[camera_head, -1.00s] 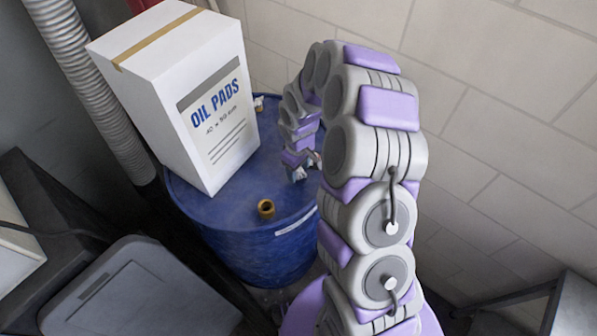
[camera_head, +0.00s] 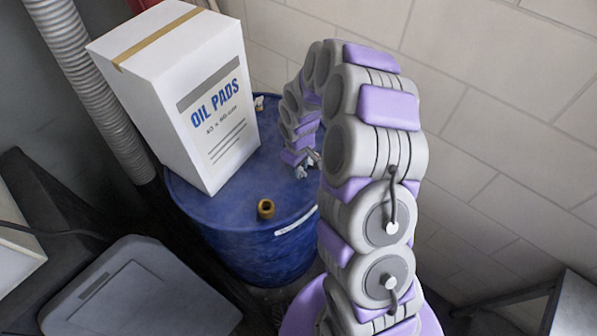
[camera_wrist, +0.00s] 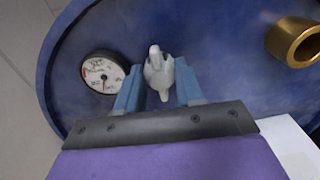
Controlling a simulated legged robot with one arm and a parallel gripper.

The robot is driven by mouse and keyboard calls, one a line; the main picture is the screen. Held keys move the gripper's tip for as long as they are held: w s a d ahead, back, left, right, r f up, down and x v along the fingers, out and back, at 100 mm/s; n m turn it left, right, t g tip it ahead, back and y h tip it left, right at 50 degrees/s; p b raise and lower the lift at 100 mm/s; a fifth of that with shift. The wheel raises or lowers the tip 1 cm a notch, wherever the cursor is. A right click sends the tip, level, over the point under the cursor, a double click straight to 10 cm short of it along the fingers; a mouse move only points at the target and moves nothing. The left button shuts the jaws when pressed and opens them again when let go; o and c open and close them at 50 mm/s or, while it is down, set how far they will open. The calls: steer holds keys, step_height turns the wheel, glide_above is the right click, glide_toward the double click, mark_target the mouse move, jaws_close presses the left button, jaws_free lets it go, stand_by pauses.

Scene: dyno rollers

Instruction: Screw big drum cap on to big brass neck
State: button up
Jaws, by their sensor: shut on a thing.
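The big brass neck (camera_head: 266,209) stands open and upright on the near part of the blue drum's top. It also shows at the upper right of the wrist view (camera_wrist: 294,42). My gripper (camera_head: 305,169) is over the right part of the drum, to the right of and beyond the neck. In the wrist view my gripper (camera_wrist: 158,88) has its blue fingers shut on a pale grey winged piece, seemingly the big drum cap (camera_wrist: 158,70). The piece is apart from the neck. The cap's underside is hidden, and I cannot tell its height above the drum.
The blue drum (camera_head: 250,262) carries a tall white OIL PADS box (camera_head: 205,110) at left. A round dial gauge (camera_wrist: 102,73) shows left of my gripper over the drum top. A block wall (camera_head: 490,130) is at right. A grey lidded bin (camera_head: 140,295) stands at lower left.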

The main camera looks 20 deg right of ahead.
steer(key=shift+r+p, duration=1.1)
steer(key=shift+r, duration=1.8)
